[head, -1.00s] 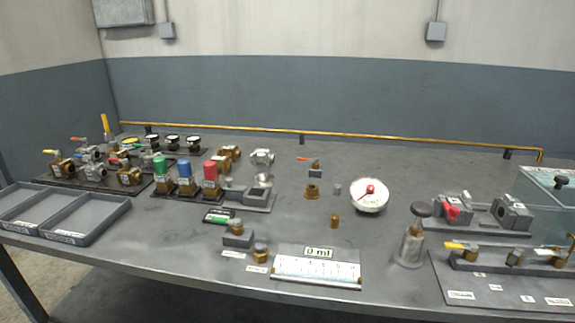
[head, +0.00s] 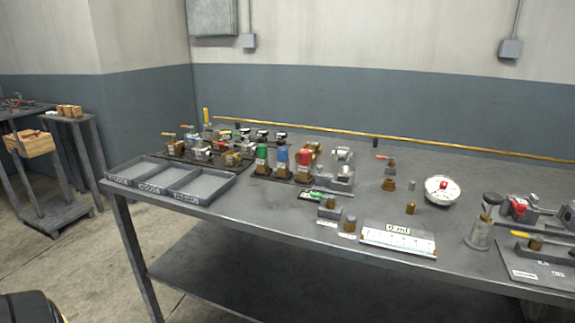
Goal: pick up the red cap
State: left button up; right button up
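The red cap (head: 303,156) sits on top of a brass fitting at the right end of a row of three. It stands next to a blue cap (head: 282,155) and a green cap (head: 262,152) on similar brass fittings. The row rests on a dark plate (head: 270,177) on the grey workbench (head: 320,216), left of the bench's middle. Neither of my grippers shows in the head view.
Grey trays (head: 203,186) lie at the bench's left end. A cart (head: 53,213) stands on the floor at the far left.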

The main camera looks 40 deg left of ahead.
aim_at(304, 155)
jog(key=u, duration=1.25)
